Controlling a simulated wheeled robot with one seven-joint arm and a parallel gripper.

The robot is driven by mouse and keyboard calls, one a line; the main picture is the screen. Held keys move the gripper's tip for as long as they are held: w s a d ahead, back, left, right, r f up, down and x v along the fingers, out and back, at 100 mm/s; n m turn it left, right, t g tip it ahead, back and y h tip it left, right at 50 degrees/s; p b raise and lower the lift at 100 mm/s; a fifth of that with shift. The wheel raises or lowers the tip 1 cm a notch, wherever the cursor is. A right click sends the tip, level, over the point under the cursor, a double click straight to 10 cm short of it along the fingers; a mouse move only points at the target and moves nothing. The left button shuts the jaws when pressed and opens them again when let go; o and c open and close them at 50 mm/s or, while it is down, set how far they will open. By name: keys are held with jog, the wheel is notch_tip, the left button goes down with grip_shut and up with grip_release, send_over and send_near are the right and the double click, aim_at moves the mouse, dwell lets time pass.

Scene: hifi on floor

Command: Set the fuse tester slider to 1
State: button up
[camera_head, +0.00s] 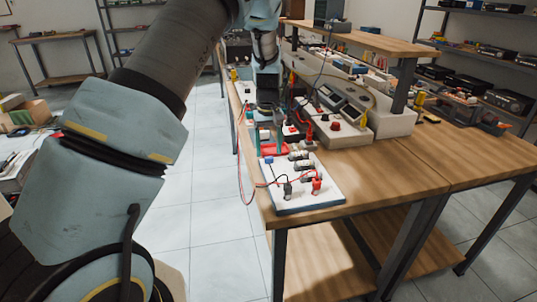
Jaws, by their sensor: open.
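My gripper (266,138) hangs pointing down over the left front part of the wooden workbench (390,180). Its two fingers are apart, with nothing seen between them. A red-edged item (274,151) shows just below and behind the fingers; I cannot tell whether they touch it. A white board (322,192) with small parts, red and black wires and a red clip lies nearer, at the bench's front left corner. I cannot tell for sure which device is the fuse tester. No slider or number marking can be made out at this size.
Grey instruments with dials (343,128) stand behind and right of my gripper, under a raised wooden shelf (365,38). Red wires (241,182) hang over the bench's left edge. The bench's right front is clear. Shelving (480,60) stands at the back right.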

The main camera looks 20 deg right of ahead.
notch_tip(320, 180, up, 9)
jog(key=b, duration=0.1)
jog(key=shift+f+b, duration=0.2)
jog(key=shift+b, duration=0.1)
jog(key=s+a, duration=0.3)
jog(key=a, duration=1.5)
jog(key=s+a+t, duration=0.1)
jog(key=s+a, duration=1.1)
jog(key=a, duration=0.2)
jog(key=shift+s+f+t, duration=0.25)
jog(key=shift+f+t, duration=0.05)
jog(key=shift+f, duration=0.15)
jog(key=shift+a, duration=0.1)
dwell(1.1)
